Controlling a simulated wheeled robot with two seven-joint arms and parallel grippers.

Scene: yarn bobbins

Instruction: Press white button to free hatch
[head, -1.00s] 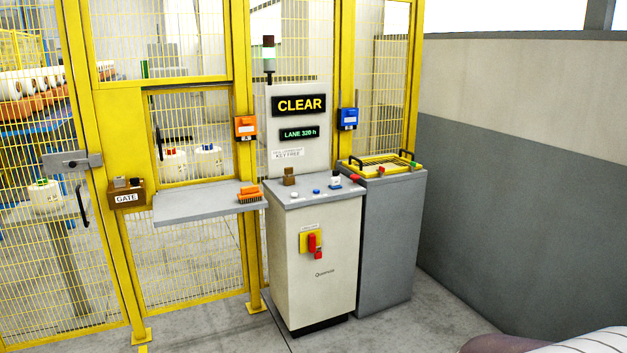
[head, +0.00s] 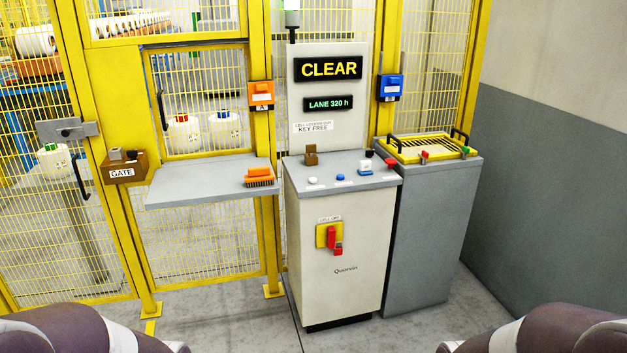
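The white button (head: 312,181) sits on the sloped grey top of the control cabinet (head: 340,240), left of a blue button (head: 340,177). The hatch (head: 195,105) is a yellow-framed mesh panel with a black handle at its left, above a grey shelf (head: 205,185). It looks closed. The cabinet's sign (head: 331,68) reads CLEAR, and a label below it reads KEY FREE. Neither gripper is in view; only parts of my arms show at the bottom left and bottom right corners.
A gate box (head: 124,168) hangs on the yellow fence at the left. An orange brush (head: 260,177) lies on the shelf's right end. A grey cabinet (head: 430,225) with a yellow-framed top stands right of the control cabinet. The floor in front is clear.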

